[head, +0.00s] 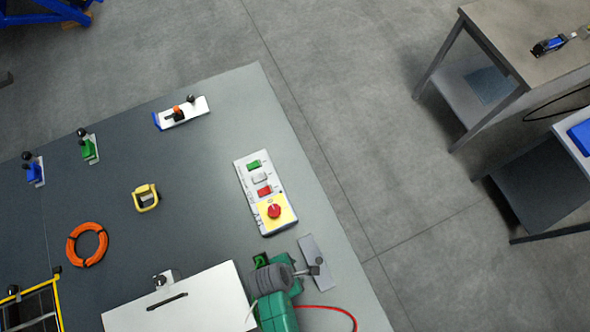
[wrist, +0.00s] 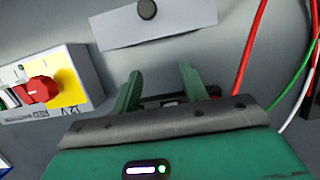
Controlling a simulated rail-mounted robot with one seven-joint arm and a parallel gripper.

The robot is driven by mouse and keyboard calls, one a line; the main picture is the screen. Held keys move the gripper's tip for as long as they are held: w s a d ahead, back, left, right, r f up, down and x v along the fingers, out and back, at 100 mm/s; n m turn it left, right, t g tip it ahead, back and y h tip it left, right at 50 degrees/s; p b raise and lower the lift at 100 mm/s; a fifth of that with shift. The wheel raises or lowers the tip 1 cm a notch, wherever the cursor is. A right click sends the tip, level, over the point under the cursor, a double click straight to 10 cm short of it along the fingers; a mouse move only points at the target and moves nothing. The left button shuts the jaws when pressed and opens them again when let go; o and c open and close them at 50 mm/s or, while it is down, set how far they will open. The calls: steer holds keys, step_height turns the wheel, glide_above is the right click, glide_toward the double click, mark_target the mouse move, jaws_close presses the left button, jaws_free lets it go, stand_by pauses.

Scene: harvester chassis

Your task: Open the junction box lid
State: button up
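A large white flat-topped box or cover (head: 215,290) with a dark slot-like handle (head: 167,301) sits at the bottom of the head view; it may be the junction box, but I cannot tell for sure. It looks flat and closed, and its lower part is cut off. My gripper (wrist: 160,88) has its two green fingers apart in the wrist view, with a dark part showing between them. I see nothing clearly held. In the head view my green and grey arm end is right of the white cover, over the panel, and hides part of it.
A control box with a red knob on yellow (head: 274,211) is close by, also in the wrist view (wrist: 37,90). A pale plate with a black knob (head: 316,270) lies beside my gripper. Red, green and white wires run at the wrist view's right. An orange ring (head: 71,245) lies left.

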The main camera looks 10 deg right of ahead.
steer(key=v, duration=0.8)
steer(key=shift+d+r, duration=0.15)
steer(key=shift+w, duration=0.1)
stand_by(0.5)
